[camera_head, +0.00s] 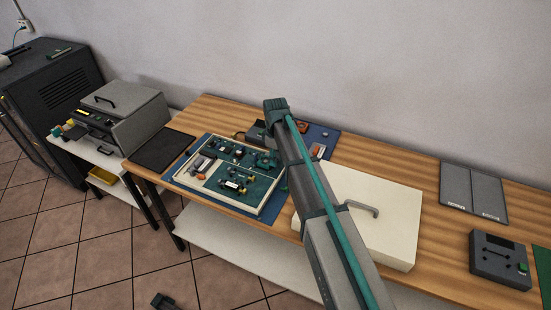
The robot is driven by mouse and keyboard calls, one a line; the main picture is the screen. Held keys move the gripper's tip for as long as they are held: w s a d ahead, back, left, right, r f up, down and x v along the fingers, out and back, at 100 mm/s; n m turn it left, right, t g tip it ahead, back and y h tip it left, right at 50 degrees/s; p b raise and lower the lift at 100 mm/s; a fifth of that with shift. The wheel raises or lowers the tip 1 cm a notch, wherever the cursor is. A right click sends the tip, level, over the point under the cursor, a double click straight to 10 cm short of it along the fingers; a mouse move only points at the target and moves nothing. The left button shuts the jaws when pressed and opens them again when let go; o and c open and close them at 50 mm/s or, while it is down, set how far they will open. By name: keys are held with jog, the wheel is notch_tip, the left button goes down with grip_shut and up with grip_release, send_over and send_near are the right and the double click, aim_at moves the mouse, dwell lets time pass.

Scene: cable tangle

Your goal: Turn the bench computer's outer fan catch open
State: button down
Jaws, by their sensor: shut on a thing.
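The bench computer is an open, shallow cream case (215,200) on a blue mat, with green circuit boards (262,159) and small parts inside. I take this for the bench computer. Its fan catches are too small to tell apart, so I cannot see how the outer one stands. My arm rises from the bottom, right of the case, and its dark end is above the back of the bench. My gripper's fingers do not show; the arm may hide them.
A cream panel with a grey handle (361,208) lies right of the case. A black mat (161,150) lies left. Grey plates (473,191) and a dark box (500,260) are on the right. A grey machine (125,112) stands on a separate left table.

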dwell(0.4)
jog(key=c, duration=0.9)
grip_release()
notch_tip(320, 180, up, 12)
jog(key=shift+r, duration=0.1)
